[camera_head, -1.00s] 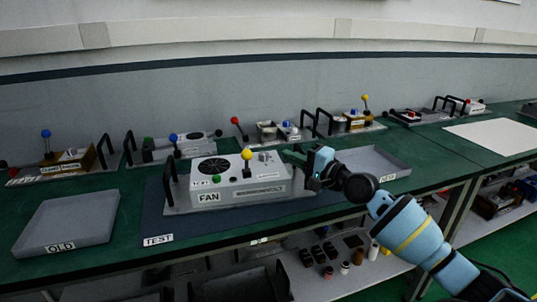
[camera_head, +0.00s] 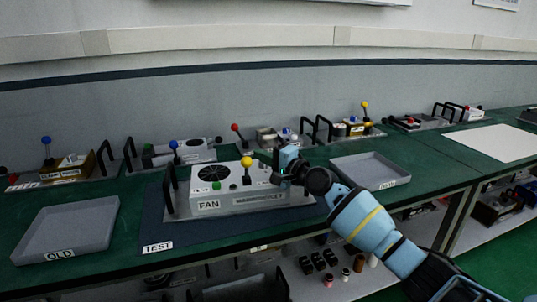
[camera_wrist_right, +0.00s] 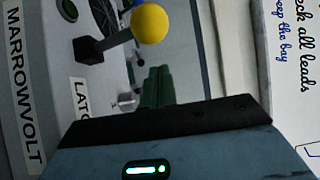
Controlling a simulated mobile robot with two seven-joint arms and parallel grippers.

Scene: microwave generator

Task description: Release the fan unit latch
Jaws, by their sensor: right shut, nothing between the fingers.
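The fan unit (camera_head: 238,193) is a light grey box with a round fan grille, labelled FAN, on the dark TEST mat. A lever with a yellow ball (camera_head: 247,162) stands upright on its top. In the right wrist view the yellow ball (camera_wrist_right: 150,22) is on a dark stem beside a partly hidden label (camera_wrist_right: 82,98) that seems to begin LATC. My right gripper (camera_head: 264,160) is shut and empty, just right of the yellow ball. Its green fingertips (camera_wrist_right: 157,88) show in the wrist view, apart from the ball. My left gripper is out of view.
A green knob (camera_head: 217,186) sits on the fan unit, and a black handle (camera_head: 170,187) rises at its left end. The OLD tray (camera_head: 68,228) is at left and another tray (camera_head: 370,168) at right. Other units with levers line the back of the bench.

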